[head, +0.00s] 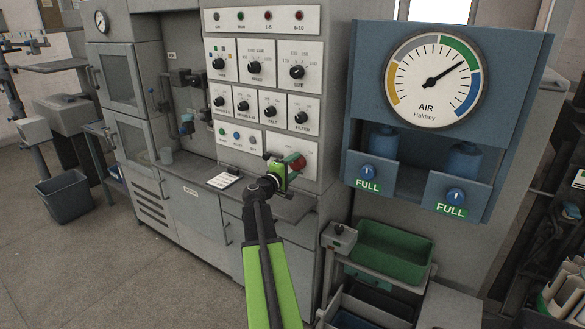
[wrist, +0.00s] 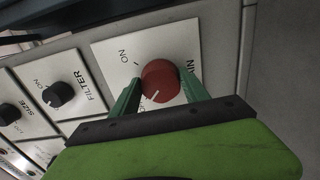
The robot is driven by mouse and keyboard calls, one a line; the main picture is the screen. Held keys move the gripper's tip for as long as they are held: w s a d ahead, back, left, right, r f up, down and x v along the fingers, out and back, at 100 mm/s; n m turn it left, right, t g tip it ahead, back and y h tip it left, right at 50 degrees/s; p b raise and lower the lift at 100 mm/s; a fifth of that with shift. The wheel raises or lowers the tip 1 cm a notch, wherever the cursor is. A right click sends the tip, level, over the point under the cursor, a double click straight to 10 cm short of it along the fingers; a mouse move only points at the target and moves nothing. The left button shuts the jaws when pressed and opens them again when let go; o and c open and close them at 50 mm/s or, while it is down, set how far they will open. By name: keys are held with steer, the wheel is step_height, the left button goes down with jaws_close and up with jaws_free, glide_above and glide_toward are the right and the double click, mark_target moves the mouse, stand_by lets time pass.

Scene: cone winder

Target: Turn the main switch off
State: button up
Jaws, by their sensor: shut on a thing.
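The main switch is a red round knob (wrist: 160,78) on a white plate (wrist: 115,55) in the wrist view. The plate reads ON at upper left, and part of a word ending in IN shows at right. The knob's white mark points down and slightly left in this view, away from the ON tick. My gripper (wrist: 159,84) has one green finger on each side of the knob and is shut on it. The plate's lower part is hidden behind my gripper. In the head view my gripper (head: 286,169) is at the panel's lower right, on the red knob (head: 297,162).
The FILTER knob (wrist: 58,94) is left of the switch in the wrist view. Below the panel is a grey counter (head: 290,207) with a white card (head: 223,181). A blue air gauge board (head: 510,110) stands to the right, above a green tray (head: 385,250).

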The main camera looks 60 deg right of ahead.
steer(key=o, duration=1.3)
steer(key=shift+d, duration=0.1)
steer(key=shift+o, duration=0.2)
steer(key=a, duration=1.7)
steer(key=shift+a, duration=0.3)
steer(key=shift+w, duration=0.1)
